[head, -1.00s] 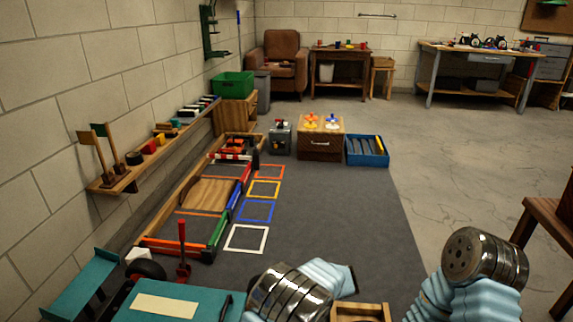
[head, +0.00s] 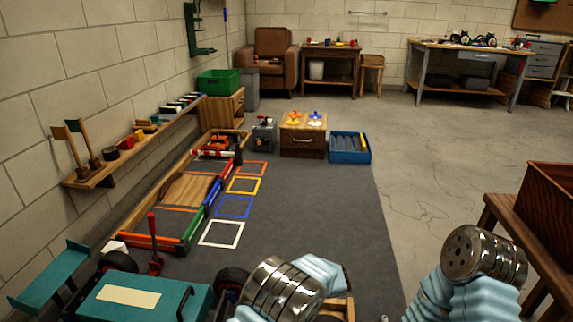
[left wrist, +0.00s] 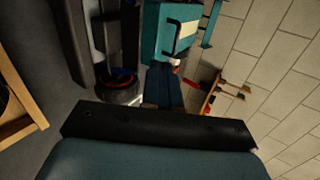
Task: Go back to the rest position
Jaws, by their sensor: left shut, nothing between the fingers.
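The task names no object. The silver joint and pale blue links of my left arm show at the bottom middle of the head view, and those of my right arm at the bottom right. In the left wrist view the fingers of my left gripper (left wrist: 164,86) are together and hold nothing. They point towards the teal racecar (left wrist: 172,32). In the head view the racecar (head: 165,300) stands at the lower left, close to my left arm, and its front is partly hidden. My right gripper is out of view.
A dark mat (head: 300,200) holds a wooden track frame (head: 190,190) and coloured squares. A wall shelf (head: 110,172) runs along the left. A wooden table with a brown box (head: 550,205) stands close on the right, beside my right arm. The floor (head: 420,145) ahead is clear.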

